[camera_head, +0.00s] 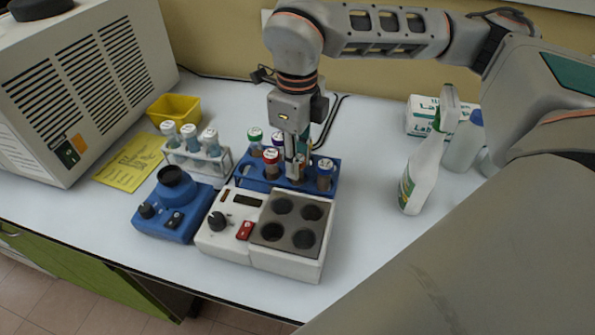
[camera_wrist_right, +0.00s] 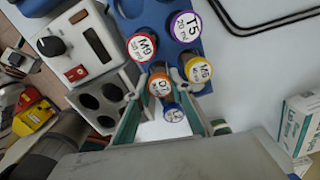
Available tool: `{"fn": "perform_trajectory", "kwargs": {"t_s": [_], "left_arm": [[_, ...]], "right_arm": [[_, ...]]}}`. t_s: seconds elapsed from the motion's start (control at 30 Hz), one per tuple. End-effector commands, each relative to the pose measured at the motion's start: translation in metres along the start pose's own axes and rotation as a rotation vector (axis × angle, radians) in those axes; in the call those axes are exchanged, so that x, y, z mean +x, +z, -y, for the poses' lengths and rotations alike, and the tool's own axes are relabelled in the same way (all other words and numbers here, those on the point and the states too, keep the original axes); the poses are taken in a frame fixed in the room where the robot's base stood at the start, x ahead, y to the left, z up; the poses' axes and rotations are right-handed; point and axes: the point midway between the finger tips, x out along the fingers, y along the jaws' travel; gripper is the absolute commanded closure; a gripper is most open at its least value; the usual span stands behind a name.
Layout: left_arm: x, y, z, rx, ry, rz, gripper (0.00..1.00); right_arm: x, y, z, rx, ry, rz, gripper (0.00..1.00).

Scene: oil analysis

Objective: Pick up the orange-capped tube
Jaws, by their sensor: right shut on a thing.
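The orange-capped tube (camera_wrist_right: 159,84) is between the fingertips of my right gripper (camera_wrist_right: 161,82) in the wrist view. The gripper is shut on it near the cap. In the head view the right gripper (camera_head: 294,168) points straight down over the blue tube rack (camera_head: 245,181), and its fingers mostly hide that tube. The tube looks upright at the rack; I cannot tell whether it is lifted. A blue-capped tube (camera_head: 324,172) stands just right of the gripper. A red-capped tube (camera_head: 271,163) stands to its left. My left gripper is not in view.
Purple-capped (camera_wrist_right: 185,26) and yellow-capped (camera_wrist_right: 199,70) tubes stand close by. The white heating block (camera_head: 293,257) is in front of the rack, with the blue mixer (camera_head: 172,215) beside it. A spray bottle (camera_head: 421,172) stands right. The table between rack and bottle is clear.

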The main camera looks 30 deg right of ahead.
Motion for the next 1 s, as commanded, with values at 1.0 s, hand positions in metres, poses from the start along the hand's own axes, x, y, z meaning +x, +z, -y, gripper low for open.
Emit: {"fn": "perform_trajectory", "kwargs": {"t_s": [1.0], "left_arm": [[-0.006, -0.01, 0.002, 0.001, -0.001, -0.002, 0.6]], "right_arm": [[-0.164, 0.001, 0.0, 0.001, -0.003, 0.006, 0.97]]}}
